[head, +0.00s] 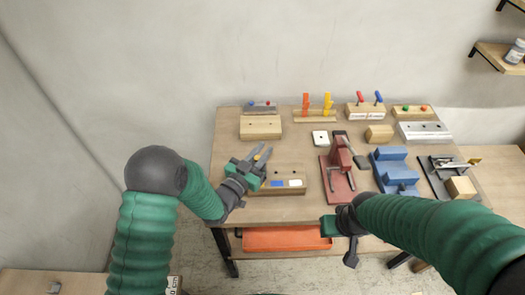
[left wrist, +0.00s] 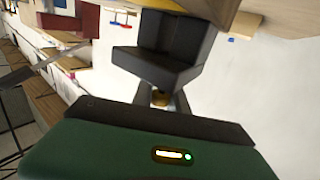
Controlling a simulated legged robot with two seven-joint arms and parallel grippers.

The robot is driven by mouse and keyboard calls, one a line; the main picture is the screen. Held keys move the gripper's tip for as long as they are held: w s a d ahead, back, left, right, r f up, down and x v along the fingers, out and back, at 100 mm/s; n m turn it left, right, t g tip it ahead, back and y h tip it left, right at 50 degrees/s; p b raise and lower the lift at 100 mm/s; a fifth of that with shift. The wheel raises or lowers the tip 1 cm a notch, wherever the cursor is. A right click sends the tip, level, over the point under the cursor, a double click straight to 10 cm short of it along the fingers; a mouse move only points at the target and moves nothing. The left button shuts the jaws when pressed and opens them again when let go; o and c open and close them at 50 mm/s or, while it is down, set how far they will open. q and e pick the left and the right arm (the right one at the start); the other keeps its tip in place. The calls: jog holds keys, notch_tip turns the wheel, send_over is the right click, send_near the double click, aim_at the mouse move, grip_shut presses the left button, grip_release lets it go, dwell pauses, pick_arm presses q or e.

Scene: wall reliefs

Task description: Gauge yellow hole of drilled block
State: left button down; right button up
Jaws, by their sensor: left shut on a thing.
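My left gripper (head: 262,154) is shut on a small yellow-orange piece (head: 257,157), held above the near left part of the table. In the left wrist view a small brassy piece (left wrist: 159,97) shows between dark fingers; most of it is hidden. A wooden block with small dark holes (head: 261,127) lies beyond the gripper. I cannot make out a yellow hole on it. A wooden piece with a blue and a white patch (head: 278,183) lies close to the gripper, partly covered by it. My right gripper (head: 348,250) hangs at the table's front edge; its jaws are unclear.
A stand with orange and yellow upright pieces (head: 315,114) and a block with red and blue handles (head: 365,111) stand at the back. A red vise (head: 338,172), blue stepped block (head: 394,171) and dark fixture (head: 450,178) fill the right. An orange bin (head: 285,239) sits below.

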pick_arm(q)
notch_tip(320, 180, up, 2)
jog(key=c, duration=1.3)
grip_release()
jog(key=shift+s+a, duration=0.1)
jog(key=v, duration=1.6)
jog(key=shift+s+a, duration=0.15)
jog(key=shift+s, duration=0.1)
